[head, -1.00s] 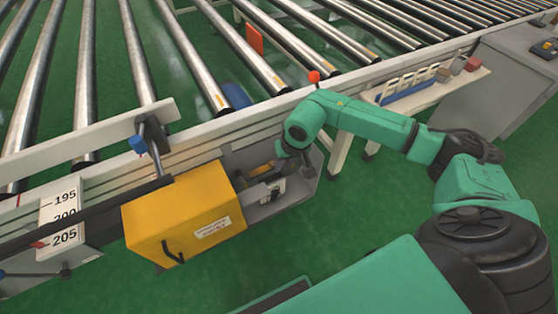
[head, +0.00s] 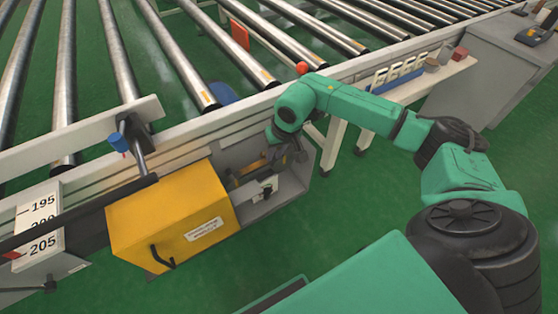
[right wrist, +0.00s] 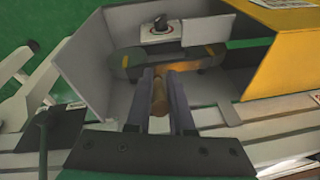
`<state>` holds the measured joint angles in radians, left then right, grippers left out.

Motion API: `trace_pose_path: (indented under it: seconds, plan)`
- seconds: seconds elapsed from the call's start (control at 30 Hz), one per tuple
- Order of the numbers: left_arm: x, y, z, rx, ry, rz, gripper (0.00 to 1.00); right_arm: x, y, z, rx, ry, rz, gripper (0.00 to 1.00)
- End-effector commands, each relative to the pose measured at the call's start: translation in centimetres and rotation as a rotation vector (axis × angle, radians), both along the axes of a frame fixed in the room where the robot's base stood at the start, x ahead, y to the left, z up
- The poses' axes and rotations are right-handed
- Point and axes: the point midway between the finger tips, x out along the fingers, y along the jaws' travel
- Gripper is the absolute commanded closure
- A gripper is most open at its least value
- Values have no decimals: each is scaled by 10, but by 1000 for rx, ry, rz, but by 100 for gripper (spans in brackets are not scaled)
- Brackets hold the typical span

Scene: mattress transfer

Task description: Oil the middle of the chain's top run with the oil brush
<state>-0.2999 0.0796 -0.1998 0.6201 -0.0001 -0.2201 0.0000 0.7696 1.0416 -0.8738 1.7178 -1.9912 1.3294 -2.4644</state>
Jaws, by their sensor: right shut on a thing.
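My right gripper (right wrist: 167,92) is shut on the oil brush (right wrist: 158,100), whose tan, wooden-looking handle shows between its fingers in the right wrist view. The brush's tip is hard to make out against the chain. The dark chain loop (right wrist: 135,66) lies beyond the fingertips inside an open grey housing, with yellow-orange marks near its ends. Whether brush and chain touch, I cannot tell. In the head view my right gripper (head: 287,153) reaches down into the housing (head: 284,192), and the wrist partly hides the chain. My left gripper is not in view.
A yellow cover (head: 170,222) with a black handle stands beside the housing; it is also in the right wrist view (right wrist: 280,50). A dark knob on a pale plate (right wrist: 160,25) sits inside the housing. The roller conveyor (head: 180,55) and its rail lie behind. A shelf (head: 420,90) is at right.

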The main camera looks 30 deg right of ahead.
Motion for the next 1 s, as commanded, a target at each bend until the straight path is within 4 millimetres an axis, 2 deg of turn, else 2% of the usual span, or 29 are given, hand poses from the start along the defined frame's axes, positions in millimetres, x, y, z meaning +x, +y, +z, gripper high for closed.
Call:
trace_pose_path:
  seconds: [0.3,0.67,1.0]
  plan:
    - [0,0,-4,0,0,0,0,-3,-15,1,-3,2,0,100]
    - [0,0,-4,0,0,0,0,-38,-17,2,-3,1,-1,100]
    - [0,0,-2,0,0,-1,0,-39,-17,6,-2,1,-1,100]
